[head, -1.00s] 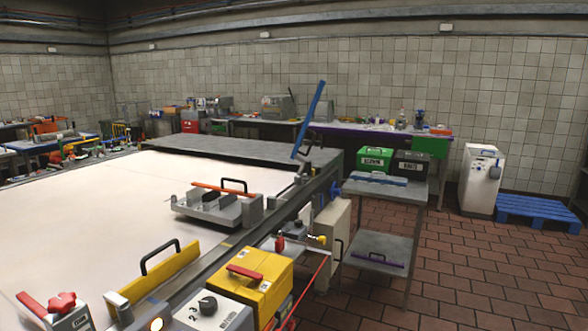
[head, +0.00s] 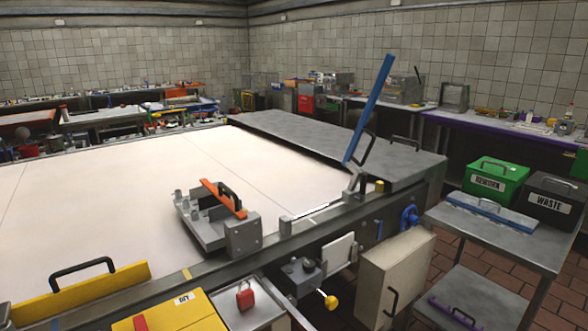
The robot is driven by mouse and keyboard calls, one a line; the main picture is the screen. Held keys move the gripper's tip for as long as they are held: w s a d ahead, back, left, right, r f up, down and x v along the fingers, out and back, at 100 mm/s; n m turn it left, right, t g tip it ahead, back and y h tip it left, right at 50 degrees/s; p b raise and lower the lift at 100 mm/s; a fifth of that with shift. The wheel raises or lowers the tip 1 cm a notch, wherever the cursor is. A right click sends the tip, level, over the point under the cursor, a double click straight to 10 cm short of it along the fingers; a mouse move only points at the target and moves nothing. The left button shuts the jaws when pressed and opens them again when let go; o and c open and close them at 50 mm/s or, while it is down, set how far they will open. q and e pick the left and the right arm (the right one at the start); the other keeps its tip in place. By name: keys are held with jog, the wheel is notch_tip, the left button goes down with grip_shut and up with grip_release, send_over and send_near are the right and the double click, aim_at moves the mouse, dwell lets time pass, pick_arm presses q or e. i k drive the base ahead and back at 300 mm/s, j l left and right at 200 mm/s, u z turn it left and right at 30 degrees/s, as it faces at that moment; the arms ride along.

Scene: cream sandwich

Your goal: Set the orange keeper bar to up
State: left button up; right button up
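The orange keeper bar (head: 214,193) lies across a grey metal fixture (head: 206,232) at the near right edge of the large pale table. A black handle (head: 229,193) stands on the bar. The bar looks lowered, lying along the top of the fixture between small grey posts. Neither of my grippers is in the head view.
The pale table surface (head: 110,195) is wide and clear. A blue lever (head: 370,108) stands tilted up beyond the fixture. A yellow bar (head: 82,292), a yellow box (head: 172,312) and a beige box (head: 396,276) are near the front edge. A grey cart (head: 495,238) stands at right.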

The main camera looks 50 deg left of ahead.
aim_at(234, 208)
jog(key=i+u, duration=0.45)
jog(key=i+l+u, duration=0.2)
jog(key=u, duration=0.25)
jog(key=i+l+u, duration=0.3)
jog(key=u, duration=0.15)
jog(key=i+u, duration=0.15)
jog(key=u, duration=0.25)
jog(key=i+l+u, duration=0.1)
jog(key=u, duration=0.35)
jog(key=i+l+u, duration=0.1)
jog(key=l+u, duration=0.15)
jog(key=u, duration=0.15)
jog(key=i+l+u, duration=0.1)
jog(key=u, duration=0.35)
jog(key=l+u, duration=0.4)
jog(key=j, duration=0.1)
